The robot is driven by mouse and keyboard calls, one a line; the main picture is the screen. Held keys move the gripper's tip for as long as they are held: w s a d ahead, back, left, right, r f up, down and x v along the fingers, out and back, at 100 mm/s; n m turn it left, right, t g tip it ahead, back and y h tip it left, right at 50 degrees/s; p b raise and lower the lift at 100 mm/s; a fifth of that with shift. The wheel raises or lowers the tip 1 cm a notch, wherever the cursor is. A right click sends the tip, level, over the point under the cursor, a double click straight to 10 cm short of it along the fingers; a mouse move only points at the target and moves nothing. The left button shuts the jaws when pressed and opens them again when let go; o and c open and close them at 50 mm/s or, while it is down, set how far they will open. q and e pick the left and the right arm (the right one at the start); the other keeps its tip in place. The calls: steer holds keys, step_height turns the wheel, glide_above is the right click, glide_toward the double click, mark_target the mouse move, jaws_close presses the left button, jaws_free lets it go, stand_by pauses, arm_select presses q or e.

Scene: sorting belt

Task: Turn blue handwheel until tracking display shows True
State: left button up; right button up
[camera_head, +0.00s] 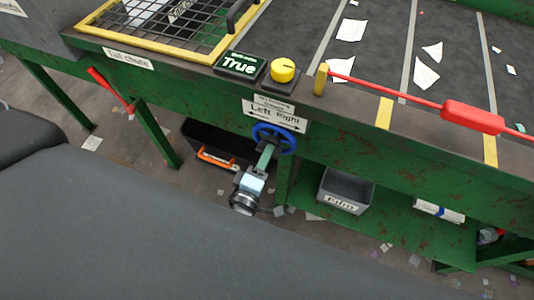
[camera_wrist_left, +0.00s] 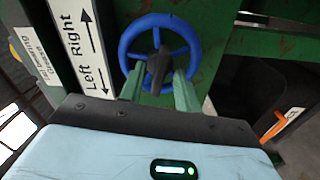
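The blue handwheel (camera_head: 286,134) is on the green front of the belt frame, below a "Left Right" arrow sign (camera_head: 274,111). The tracking display (camera_head: 239,65) above it reads "True". My left gripper (camera_head: 265,156) points at the wheel from the front. In the left wrist view, the blue wheel (camera_wrist_left: 190,42) is straight ahead and its dark hub (camera_wrist_left: 157,66) lies between the green fingers (camera_wrist_left: 158,84). The fingers stand apart, with gaps beside the hub; whether they touch the wheel cannot be told. My right gripper is not in view.
A yellow knob (camera_head: 283,70) sits right of the display. A red-handled bar (camera_head: 472,117) crosses above the belt (camera_head: 385,48). A grey "Film" bin (camera_head: 345,190) stands on the shelf below right. A black bin (camera_head: 205,139) is behind and left of my gripper.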

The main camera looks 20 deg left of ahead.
arm_select(q)
steer(key=s, duration=0.6)
steer(key=shift+s+b, duration=0.4)
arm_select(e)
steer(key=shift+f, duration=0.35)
arm_select(q)
steer(key=shift+a, duration=0.1)
